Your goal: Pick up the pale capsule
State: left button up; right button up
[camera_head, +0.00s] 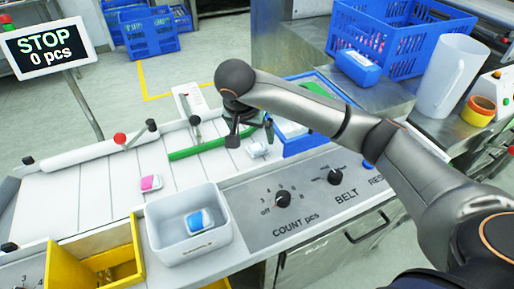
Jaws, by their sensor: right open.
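A small pale capsule (257,150) lies on the white belt by the blue tray's left side. My right gripper (251,137) is open, with its fingers pointing down just above and behind the pale capsule. Nothing shows between the fingers. A pink-and-white capsule (151,183) lies further left on the belt. A blue-and-white capsule (200,221) lies inside a grey-white bin (161,240) at the front. My left gripper is not in view.
A green guide bar (205,148) crosses the belt behind the capsule. A blue tray (302,145) stands right of it. Dials line the front panel (262,220). A yellow box (70,277) stands front left. A sign (47,48) reads "STOP 0 pcs".

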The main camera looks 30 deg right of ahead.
aim_at(257, 147)
jog(key=x, duration=0.7)
jog(key=shift+f, duration=0.25)
jog(key=shift+s, duration=0.1)
jog(key=c, duration=1.4)
jog(key=shift+r, duration=0.15)
